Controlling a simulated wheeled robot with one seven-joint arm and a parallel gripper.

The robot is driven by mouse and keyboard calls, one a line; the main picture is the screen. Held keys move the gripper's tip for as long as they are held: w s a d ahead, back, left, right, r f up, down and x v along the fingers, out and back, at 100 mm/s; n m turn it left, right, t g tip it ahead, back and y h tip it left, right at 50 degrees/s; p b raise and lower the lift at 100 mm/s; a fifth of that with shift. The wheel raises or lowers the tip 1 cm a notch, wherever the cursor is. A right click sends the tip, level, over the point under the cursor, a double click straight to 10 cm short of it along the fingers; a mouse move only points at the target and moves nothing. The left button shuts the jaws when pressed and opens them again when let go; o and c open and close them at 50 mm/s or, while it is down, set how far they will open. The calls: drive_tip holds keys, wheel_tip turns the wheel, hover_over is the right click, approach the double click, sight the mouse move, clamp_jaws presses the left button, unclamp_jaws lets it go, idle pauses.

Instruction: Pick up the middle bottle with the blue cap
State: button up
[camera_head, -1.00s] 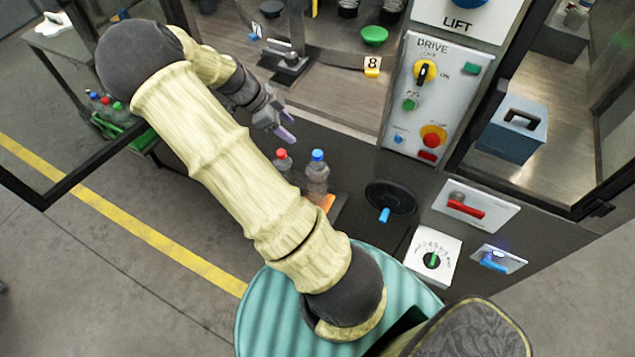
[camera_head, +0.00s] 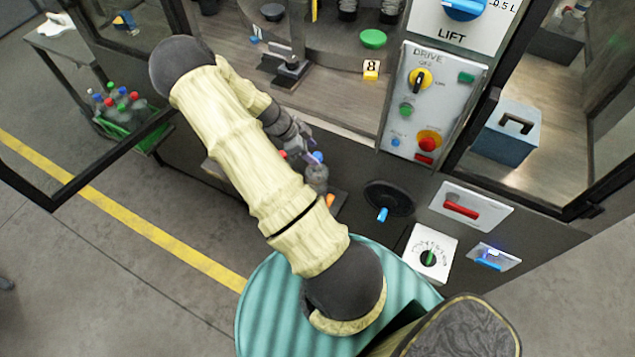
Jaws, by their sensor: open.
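A clear bottle with a blue cap (camera_head: 316,176) stands on a small shelf at the front of the machine, just right of my arm. My gripper (camera_head: 314,150) is open, with its fingertips close to the blue cap and partly over it in the picture. I cannot tell whether the fingers touch the cap or straddle it. To the left, a red cap (camera_head: 283,155) of a neighbouring bottle shows; the rest of that bottle is hidden behind my arm. An orange piece (camera_head: 330,201) lies at the shelf's right end, beside the blue-capped bottle.
A black handwheel (camera_head: 390,197) with a blue handle sticks out just right of the bottles. The drive panel (camera_head: 432,105) is above right. An open framed door (camera_head: 95,168) is at left, near a green crate (camera_head: 116,128) of capped bottles.

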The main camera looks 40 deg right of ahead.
sight(321, 160)
drive_tip(key=shift+s+d+f, duration=0.15)
drive_tip(key=shift+f, duration=0.2)
drive_tip(key=shift+s+d+f+p, duration=0.25)
drive_tip(key=shift+f+p, duration=0.1)
drive_tip(key=shift+p, duration=0.15)
drive_tip(key=shift+p+x, duration=1.1)
drive_tip(key=shift+x, duration=1)
drive_tip(key=shift+w+a+f, duration=0.1)
drive_tip(key=shift+a+f, duration=0.05)
clamp_jaws()
